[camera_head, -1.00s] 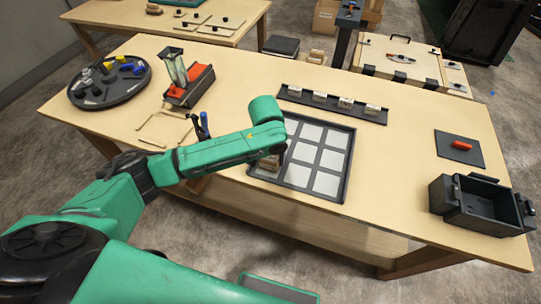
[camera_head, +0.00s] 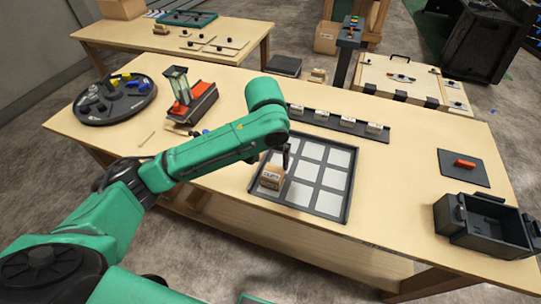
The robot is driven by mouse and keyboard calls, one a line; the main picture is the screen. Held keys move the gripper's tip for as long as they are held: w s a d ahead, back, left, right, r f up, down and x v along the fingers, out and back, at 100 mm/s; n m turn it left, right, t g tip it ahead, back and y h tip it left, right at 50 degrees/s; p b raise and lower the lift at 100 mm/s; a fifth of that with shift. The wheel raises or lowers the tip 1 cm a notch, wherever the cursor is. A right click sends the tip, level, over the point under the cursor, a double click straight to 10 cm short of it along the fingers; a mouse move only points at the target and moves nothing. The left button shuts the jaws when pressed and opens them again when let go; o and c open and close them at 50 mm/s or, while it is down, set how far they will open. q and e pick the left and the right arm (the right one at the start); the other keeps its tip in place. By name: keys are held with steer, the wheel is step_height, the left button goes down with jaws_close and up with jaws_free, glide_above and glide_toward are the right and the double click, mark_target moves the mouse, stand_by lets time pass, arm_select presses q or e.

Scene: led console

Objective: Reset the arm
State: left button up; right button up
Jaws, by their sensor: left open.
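My left arm comes in from the left with its green links over the table. My left gripper (camera_head: 286,153) hangs at the arm's end above the left side of the grid panel (camera_head: 347,187), and its jaws are open. A small tan block (camera_head: 271,176) stands in a left-hand cell of the grid panel, just below and left of the gripper; it looks apart from the jaws. My right gripper is not in view.
A rack (camera_head: 375,134) with several small blocks lies behind the grid. A dark round tray (camera_head: 118,112) stands at far left. A black bin (camera_head: 480,232) and a pad with a red piece (camera_head: 465,163) are at right. The wooden table (camera_head: 410,200) is clear between.

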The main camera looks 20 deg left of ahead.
arm_select(q)
step_height(320, 180, up, 2)
steer(key=shift+s+r, duration=0.1)
steer(key=shift+s, duration=0.05)
stand_by(0.4)
